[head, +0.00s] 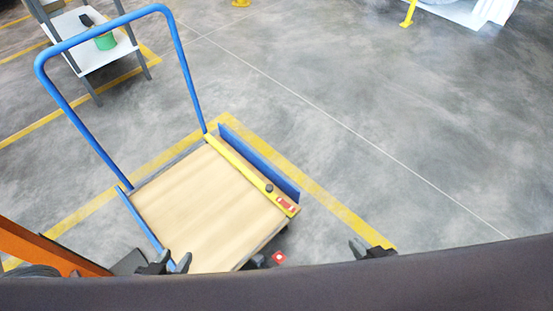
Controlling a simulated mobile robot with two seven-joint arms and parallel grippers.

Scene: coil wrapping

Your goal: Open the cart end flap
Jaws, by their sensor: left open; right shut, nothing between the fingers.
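The cart has a pale wooden deck (205,210) and a tall blue push handle (183,65). A blue panel (262,160) stands just beyond that bar; I cannot tell which of the two is the end flap. My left gripper (168,264) is open at the deck's near left corner, with no object seen between its fingers. My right gripper (368,250) is shut and empty, to the right of the cart and apart from it.
A small red and white piece (279,257) shows by the cart's near right corner. A grey shelf stand (108,55) with a green item is at upper left. An orange part (60,250) is at lower left. The concrete floor to the right is clear.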

